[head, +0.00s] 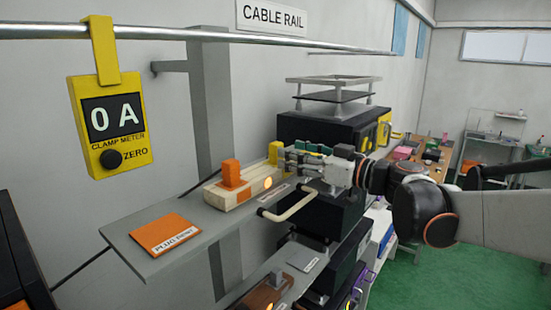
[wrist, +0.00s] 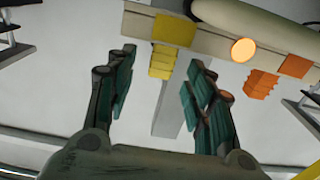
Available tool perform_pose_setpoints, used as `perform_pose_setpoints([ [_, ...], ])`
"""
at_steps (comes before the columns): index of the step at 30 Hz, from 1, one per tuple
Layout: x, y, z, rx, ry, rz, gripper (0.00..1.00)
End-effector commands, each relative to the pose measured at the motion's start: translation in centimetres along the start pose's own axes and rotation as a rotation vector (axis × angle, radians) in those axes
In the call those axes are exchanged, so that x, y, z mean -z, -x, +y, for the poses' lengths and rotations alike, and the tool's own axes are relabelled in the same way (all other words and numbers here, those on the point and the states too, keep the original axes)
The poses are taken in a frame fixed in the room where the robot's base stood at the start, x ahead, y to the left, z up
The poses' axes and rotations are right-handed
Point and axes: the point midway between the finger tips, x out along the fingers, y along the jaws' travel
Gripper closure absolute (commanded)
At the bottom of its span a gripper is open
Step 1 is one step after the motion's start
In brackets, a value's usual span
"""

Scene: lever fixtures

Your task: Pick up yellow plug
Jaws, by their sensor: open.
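The yellow plug (head: 274,152) stands upright at the far right end of the cream socket strip (head: 236,196) on the grey shelf. My gripper (head: 297,158) is just right of it in the head view, reaching in level from the right. In the wrist view the yellow plug (wrist: 162,61) shows between the two green-padded fingers of my gripper (wrist: 161,64). The fingers are open, with a gap on both sides of the plug. Whether the tips overlap the plug in depth is not clear.
An orange plug (head: 230,173) and a lit orange round light (head: 267,183) are on the same strip. A cream handle (head: 288,205) juts out at the shelf's front edge. An orange pad (head: 165,234) lies at the left. A yellow clamp meter (head: 112,125) hangs from the rail.

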Motion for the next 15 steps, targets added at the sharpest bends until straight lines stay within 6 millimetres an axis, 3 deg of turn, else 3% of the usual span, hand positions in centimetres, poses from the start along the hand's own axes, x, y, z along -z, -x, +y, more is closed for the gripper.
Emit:
perform_pose_setpoints([
  [10, 0.2, -4.1, -0.4, 0.004, 0.000, 0.000, 0.52],
  [15, 0.2, -5.1, -0.3, 0.000, 0.000, 0.000, 0.52],
])
